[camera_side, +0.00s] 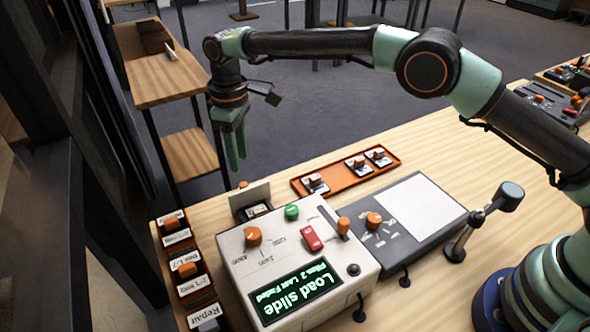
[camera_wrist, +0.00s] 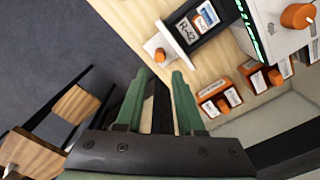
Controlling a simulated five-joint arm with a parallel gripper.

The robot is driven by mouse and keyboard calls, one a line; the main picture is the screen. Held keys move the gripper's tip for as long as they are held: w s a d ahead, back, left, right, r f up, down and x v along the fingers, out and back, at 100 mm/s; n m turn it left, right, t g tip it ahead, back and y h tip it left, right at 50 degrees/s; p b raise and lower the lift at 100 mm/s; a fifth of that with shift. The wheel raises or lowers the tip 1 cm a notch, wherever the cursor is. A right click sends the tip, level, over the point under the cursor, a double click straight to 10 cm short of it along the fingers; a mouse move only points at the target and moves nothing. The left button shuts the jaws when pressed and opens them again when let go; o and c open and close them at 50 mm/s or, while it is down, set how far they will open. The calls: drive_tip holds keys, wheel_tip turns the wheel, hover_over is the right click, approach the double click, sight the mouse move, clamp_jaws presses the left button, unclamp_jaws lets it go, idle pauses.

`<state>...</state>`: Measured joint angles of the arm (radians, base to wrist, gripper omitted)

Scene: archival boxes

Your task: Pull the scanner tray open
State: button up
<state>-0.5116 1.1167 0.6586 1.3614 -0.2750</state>
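The scanner (camera_side: 300,262) is a pale box on the table with a green-lit screen reading "Load slide". Its tray (camera_side: 250,193) stands out from the scanner's far side, with a pale front plate and an orange knob (camera_side: 243,185). In the wrist view the tray's white front (camera_wrist: 172,40) and dark bed show, with a labelled slide (camera_wrist: 205,18) lying in it. My gripper (camera_side: 237,165) hangs above and beyond the tray, fingers down, apart from the knob. In the wrist view my gripper (camera_wrist: 159,74) has its green fingers spread with nothing between them.
Orange labelled boxes (camera_side: 183,265) line the table's left edge. An orange rack (camera_side: 345,174) with several knobbed slides lies behind the scanner. A grey panel (camera_side: 400,222) with a knob and white pad sits right of it. A wooden shelf (camera_side: 165,75) stands beyond.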

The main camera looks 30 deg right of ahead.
drive_tip(key=shift+r, duration=2.3)
drive_tip(key=s+d+r+m+t, duration=0.1)
drive_tip(key=s+d+r+m, duration=0.15)
drive_tip(key=d+r, duration=0.5)
drive_tip(key=s+d+r+m+t, duration=0.2)
drive_tip(key=s+d+r, duration=0.1)
drive_tip(key=d+r, duration=0.5)
drive_tip(key=s+d+f+m+t, duration=0.1)
drive_tip(key=s+d+f+m, duration=0.1)
drive_tip(key=s+d, duration=0.4)
drive_tip(key=s+d+f+m+t, duration=0.1)
drive_tip(key=s+d+f+m, duration=0.1)
drive_tip(key=s+d, duration=0.5)
drive_tip(key=s+f, duration=0.1)
drive_tip(key=s, duration=0.3)
drive_tip(key=shift+f+t, duration=0.25)
drive_tip(key=shift+t, duration=0.05)
drive_tip(key=shift+o, duration=0.3)
drive_tip(key=shift+m, duration=0.25)
